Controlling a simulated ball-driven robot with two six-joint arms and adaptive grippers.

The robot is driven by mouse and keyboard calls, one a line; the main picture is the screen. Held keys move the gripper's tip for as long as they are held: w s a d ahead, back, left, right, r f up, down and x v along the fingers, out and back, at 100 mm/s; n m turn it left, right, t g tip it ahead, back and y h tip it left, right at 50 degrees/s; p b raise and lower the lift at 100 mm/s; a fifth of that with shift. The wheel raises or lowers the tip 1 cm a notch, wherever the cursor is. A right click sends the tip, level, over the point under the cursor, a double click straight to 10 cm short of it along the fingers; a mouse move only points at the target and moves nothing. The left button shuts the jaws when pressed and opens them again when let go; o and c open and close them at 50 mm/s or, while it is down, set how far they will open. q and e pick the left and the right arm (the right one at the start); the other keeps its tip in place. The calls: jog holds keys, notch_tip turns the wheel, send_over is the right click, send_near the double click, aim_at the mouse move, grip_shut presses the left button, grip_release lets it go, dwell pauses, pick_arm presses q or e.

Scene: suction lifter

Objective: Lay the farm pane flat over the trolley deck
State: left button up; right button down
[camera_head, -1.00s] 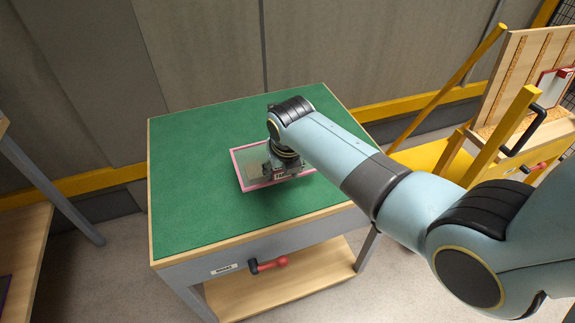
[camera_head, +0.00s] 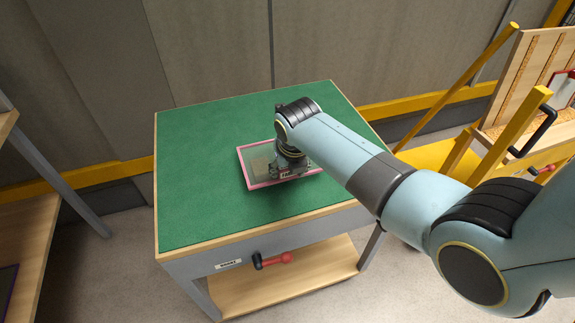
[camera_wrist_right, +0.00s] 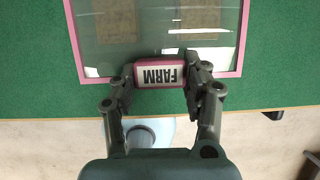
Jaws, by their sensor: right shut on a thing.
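The farm pane (camera_head: 257,160) is a clear sheet with a pink frame. It looks level, on or just above the green top (camera_head: 195,205) of a wooden-edged table, well inside its edges. A small gap beneath it cannot be ruled out. In the right wrist view the pane (camera_wrist_right: 155,35) shows with green around it. My right gripper (camera_head: 287,172) is over the pane's near right part, its fingers shut on a pink block with a white FARM label (camera_wrist_right: 159,75) at the pane's near edge. The pane's right part is partly hidden by my arm. My left gripper is out of view.
A red-ended black handle (camera_head: 273,260) and a small label sit on the table's front. A yellow frame (camera_head: 440,155) with a slatted wooden rack stands at the right, close to my arm. A wooden shelf unit (camera_head: 30,235) is at the left. The green top around the pane is clear.

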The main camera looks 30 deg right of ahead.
jog(key=shift+f, duration=0.2)
jog(key=c, duration=0.5)
grip_release()
jog(key=shift+c, duration=0.2)
